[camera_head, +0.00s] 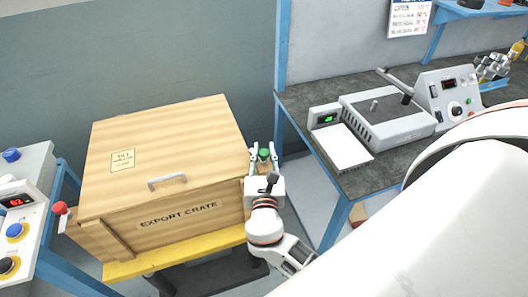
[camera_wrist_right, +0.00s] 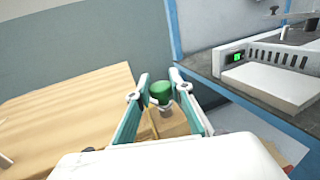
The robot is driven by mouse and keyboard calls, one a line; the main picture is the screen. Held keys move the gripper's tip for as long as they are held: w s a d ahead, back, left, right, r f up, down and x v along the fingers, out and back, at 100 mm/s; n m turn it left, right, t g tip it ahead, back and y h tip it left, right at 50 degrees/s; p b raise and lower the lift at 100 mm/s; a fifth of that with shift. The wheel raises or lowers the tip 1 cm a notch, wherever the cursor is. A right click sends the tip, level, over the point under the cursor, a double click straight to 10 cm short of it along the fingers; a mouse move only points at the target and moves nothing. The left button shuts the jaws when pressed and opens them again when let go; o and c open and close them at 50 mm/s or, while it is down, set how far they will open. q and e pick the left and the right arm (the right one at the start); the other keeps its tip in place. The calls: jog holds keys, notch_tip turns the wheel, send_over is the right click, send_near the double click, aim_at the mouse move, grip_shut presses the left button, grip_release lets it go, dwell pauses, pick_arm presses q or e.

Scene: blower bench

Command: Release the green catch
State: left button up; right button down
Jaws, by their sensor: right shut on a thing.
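The green catch (camera_head: 264,155) is a small green knob at the right side of the wooden export crate (camera_head: 110,165). It also shows in the right wrist view (camera_wrist_right: 161,92), on a short grey stem beside the crate's edge. My right gripper (camera_head: 264,152) reaches it from the front, with one finger on each side of the knob. It is shut on the green catch; the fingers also show in the wrist view (camera_wrist_right: 161,86). The crate lid (camera_head: 200,125) lies flat and looks closed. My left gripper is out of view.
A red knob (camera_head: 60,208) sits at the crate's left side. The crate stands on a yellow-edged platform (camera_head: 190,253). A control panel (camera_head: 22,215) is at far left. The grey bench (camera_head: 385,170) with instruments stands close to the right, beyond a narrow gap.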

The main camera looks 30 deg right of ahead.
aim_at(264, 152)
jog(key=shift+m+g+h, duration=0.3)
jog(key=shift+m+h, duration=0.1)
jog(key=shift+h, duration=0.1)
jog(key=c, duration=1.8)
grip_release()
jog(key=shift+o, duration=0.2)
jog(key=shift+r, duration=5.05)
